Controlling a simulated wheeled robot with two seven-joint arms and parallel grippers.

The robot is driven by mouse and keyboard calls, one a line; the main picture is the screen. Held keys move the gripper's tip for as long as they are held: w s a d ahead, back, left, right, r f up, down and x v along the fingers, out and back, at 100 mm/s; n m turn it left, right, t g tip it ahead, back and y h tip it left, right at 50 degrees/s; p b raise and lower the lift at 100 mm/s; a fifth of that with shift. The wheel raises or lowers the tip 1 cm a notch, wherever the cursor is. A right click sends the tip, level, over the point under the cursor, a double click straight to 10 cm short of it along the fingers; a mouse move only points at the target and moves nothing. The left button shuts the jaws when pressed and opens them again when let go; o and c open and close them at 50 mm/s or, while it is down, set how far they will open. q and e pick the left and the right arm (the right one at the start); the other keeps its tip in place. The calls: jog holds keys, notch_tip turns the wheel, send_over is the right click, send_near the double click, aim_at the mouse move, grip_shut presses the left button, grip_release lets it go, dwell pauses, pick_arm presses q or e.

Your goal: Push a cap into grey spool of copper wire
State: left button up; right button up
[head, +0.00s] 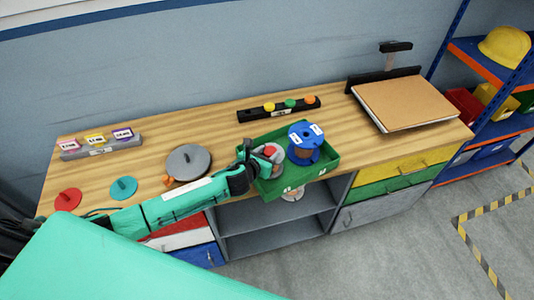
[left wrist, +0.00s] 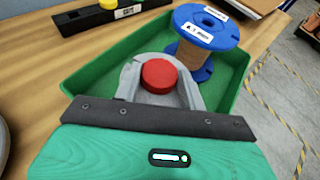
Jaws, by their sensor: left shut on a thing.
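The grey spool of copper wire (head: 278,153) stands in the green tray (head: 322,167), partly hidden behind my left gripper. A small red cap (left wrist: 158,76) is over the middle of the spool's top; it also shows in the head view (head: 269,150). My left gripper (head: 262,156) reaches over the tray's left side and is shut on the red cap. I cannot tell how deep the cap sits in the spool. A blue spool of copper wire (head: 306,138) stands upright beside it, also in the left wrist view (left wrist: 207,32). My right gripper is out of view.
A black rack (head: 279,109) with several coloured caps stands behind the tray. A grey disc (head: 187,162), a teal disc (head: 123,187) and a red disc (head: 68,199) lie left on the wooden bench. A brown board (head: 405,103) lies at the right. Shelves are below the bench.

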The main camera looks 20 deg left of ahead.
pick_arm(q)
jog(key=shift+s+f, duration=0.1)
jog(key=shift+f, duration=0.05)
jog(key=o, duration=1)
jog(key=b+v, duration=0.2)
jog(key=v, duration=1.1)
jog(key=shift+s+r, duration=0.25)
jog(key=shift+r, duration=0.05)
